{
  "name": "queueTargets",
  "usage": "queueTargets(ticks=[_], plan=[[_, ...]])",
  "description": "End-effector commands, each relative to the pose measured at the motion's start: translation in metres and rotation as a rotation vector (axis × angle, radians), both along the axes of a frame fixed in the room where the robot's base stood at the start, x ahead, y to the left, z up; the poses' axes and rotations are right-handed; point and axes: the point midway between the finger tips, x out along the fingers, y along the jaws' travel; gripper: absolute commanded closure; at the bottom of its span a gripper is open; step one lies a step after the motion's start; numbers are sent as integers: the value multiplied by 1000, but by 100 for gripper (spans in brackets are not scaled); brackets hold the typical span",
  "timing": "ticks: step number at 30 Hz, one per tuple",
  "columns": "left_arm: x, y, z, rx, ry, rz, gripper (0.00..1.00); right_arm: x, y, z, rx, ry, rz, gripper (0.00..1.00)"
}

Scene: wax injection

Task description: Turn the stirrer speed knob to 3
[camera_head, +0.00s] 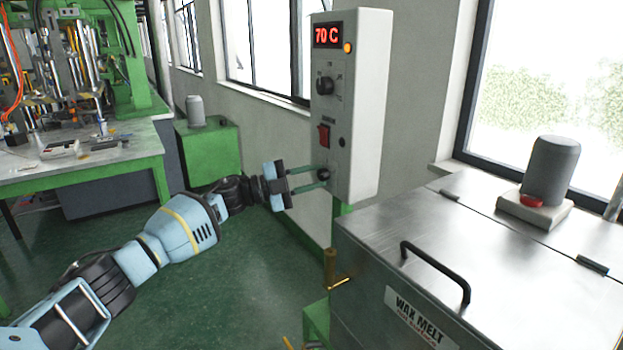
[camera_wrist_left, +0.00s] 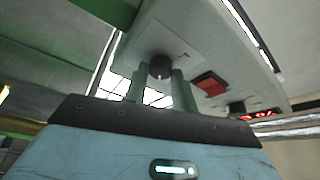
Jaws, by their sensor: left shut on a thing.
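A grey-white control box (camera_head: 365,105) stands upright in the middle of the head view. Its lowest black knob (camera_head: 324,174) is the one at my left gripper (camera_head: 322,178). The gripper's two green fingers are shut on this knob, one on each side. In the left wrist view the knob (camera_wrist_left: 160,67) sits between the fingertips, with a small light mark on its face. The numbers around it are too small to read. An upper black knob (camera_head: 325,85), a red switch (camera_head: 324,136) and a red display reading 70 C (camera_head: 328,35) are above. My right gripper is out of view.
A steel wax melt tank (camera_head: 400,225) with a black handle (camera_head: 436,270) and a grey motor (camera_head: 550,170) on its lid stands to the right. A brass tap (camera_head: 332,270) juts out below the box.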

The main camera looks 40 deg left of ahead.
Motion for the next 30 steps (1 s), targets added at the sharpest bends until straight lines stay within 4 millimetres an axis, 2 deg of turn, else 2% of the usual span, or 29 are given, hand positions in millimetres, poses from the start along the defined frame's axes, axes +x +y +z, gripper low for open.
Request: queueTargets(ticks=[20,21,26,30], plan=[[0,0,0,62,-25,0,96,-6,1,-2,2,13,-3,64],[0,0,0,62,-25,0,71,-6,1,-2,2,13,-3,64],[0,0,0,61,-25,0,52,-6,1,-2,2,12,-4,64],[0,0,0,60,-25,0,52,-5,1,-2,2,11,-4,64]])
